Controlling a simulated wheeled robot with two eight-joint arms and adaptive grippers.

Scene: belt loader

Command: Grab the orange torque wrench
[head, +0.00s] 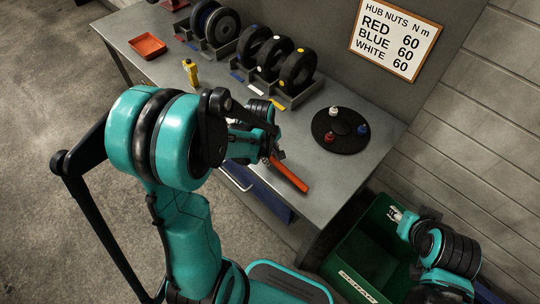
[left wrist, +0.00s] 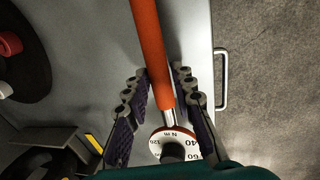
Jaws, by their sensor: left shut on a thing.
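The torque wrench (head: 289,174) has a long orange handle and lies near the front edge of the grey table. My left gripper (head: 271,157) is shut on it close to its head end. In the left wrist view the orange handle (left wrist: 154,50) runs up between the two fingers (left wrist: 164,100). A silver neck and a round dial marked N m (left wrist: 176,136) show below it. Whether the wrench touches the table I cannot tell. My right gripper (head: 396,213) is over the green bin at the right; its jaws are too small to read.
The black disc (head: 325,138) with red, white and blue nuts lies on the table (head: 225,183) right of the wrench. Several wheels (head: 298,72) stand in racks behind. A yellow tool (head: 190,73) and an orange tray (head: 147,46) are at left. A green bin (head: 350,262) stands below the right end.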

